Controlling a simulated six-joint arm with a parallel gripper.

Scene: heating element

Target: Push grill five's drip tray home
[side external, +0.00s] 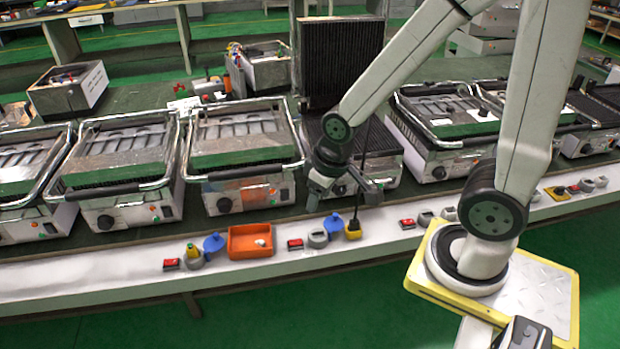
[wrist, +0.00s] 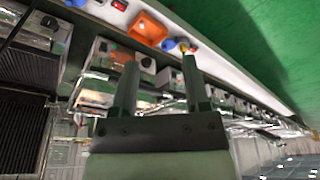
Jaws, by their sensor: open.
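A row of contact grills stands along the bench, and I see no numbers marking which is grill five. The grill with its ribbed lid raised (side external: 340,62) is behind my gripper. The closed grill to its left (side external: 240,150) and the closed grill to its right (side external: 445,122) show front panels with knobs. I cannot make out a drip tray on any of them. My gripper (side external: 334,205) is open and empty, low in front of the open grill's front panel and partly covering it. In the wrist view its two fingers (wrist: 160,62) are apart with nothing between them.
An orange bin (side external: 250,229) with a small pale item lies on the white front ledge (side external: 100,272). Red switches, grey knobs and blue parts sit along that ledge, some close below my gripper. A dark cable hangs beside the open grill.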

